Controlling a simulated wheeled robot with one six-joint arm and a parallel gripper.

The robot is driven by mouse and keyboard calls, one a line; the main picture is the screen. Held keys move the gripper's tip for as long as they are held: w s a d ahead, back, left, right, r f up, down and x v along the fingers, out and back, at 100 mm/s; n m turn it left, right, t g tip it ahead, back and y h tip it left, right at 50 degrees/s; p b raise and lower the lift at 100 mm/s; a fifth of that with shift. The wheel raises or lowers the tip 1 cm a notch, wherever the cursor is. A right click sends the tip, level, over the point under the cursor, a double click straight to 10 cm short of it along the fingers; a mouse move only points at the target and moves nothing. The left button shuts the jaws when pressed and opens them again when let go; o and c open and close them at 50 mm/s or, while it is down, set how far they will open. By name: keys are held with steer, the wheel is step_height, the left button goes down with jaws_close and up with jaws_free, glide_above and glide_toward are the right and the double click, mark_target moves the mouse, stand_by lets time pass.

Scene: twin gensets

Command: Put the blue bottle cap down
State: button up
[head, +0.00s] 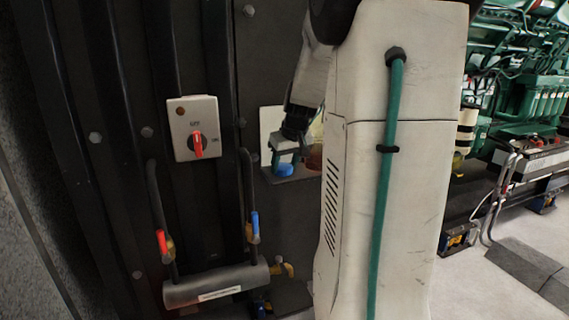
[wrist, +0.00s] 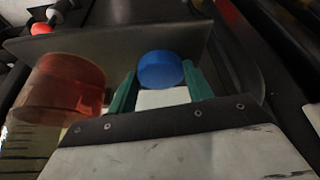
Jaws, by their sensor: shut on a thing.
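The blue bottle cap (wrist: 160,69) is a round blue disc between the green fingers of my gripper (wrist: 160,76) in the wrist view. The gripper is shut on it, with one finger at each side. In the head view my gripper (head: 286,156) points down, and the cap (head: 285,169) shows at its fingertips, close above a small dark ledge (head: 277,179) on the dark wall. I cannot tell whether the cap touches the ledge. My white arm hides the ledge's right part in the head view.
A translucent red-brown round container (wrist: 62,86) stands left of the gripper in the wrist view. A grey switch box (head: 193,128) with a red knob is left of the ledge. Below it are pipes with a red lever (head: 162,241) and a blue lever (head: 255,227). Green machinery (head: 520,80) stands at right.

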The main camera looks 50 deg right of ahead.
steer(key=shift+f, duration=0.15)
steer(key=o, duration=1.1)
